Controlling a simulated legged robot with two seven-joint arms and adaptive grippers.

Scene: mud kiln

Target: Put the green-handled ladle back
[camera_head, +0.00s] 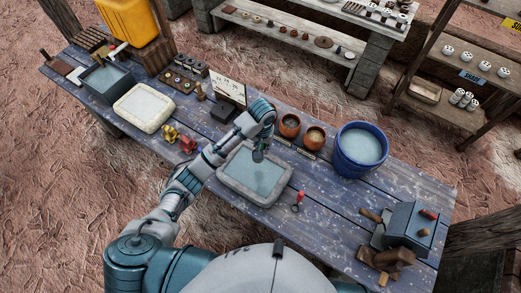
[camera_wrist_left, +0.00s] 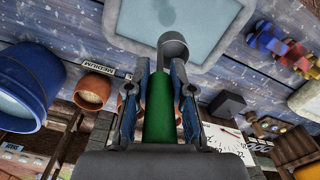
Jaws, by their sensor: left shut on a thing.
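My left gripper (camera_head: 262,146) is shut on the green-handled ladle. In the left wrist view the green handle (camera_wrist_left: 160,112) lies between the two fingers (camera_wrist_left: 158,85), with the grey ladle cup (camera_wrist_left: 173,46) beyond the fingertips. In the head view the ladle is small and mostly hidden by the gripper. The gripper and ladle are above the far edge of a grey water basin (camera_head: 241,189); I cannot tell whether the cup touches the water. The basin rim also shows in the left wrist view (camera_wrist_left: 122,43). My right gripper is not in view.
Two brown pots (camera_head: 289,126) (camera_head: 314,138) stand right of the gripper, then a blue bucket (camera_head: 343,157). A red-handled tool (camera_head: 299,199) lies right of the basin. A grey block with wooden pieces (camera_head: 408,225) is at the right end.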

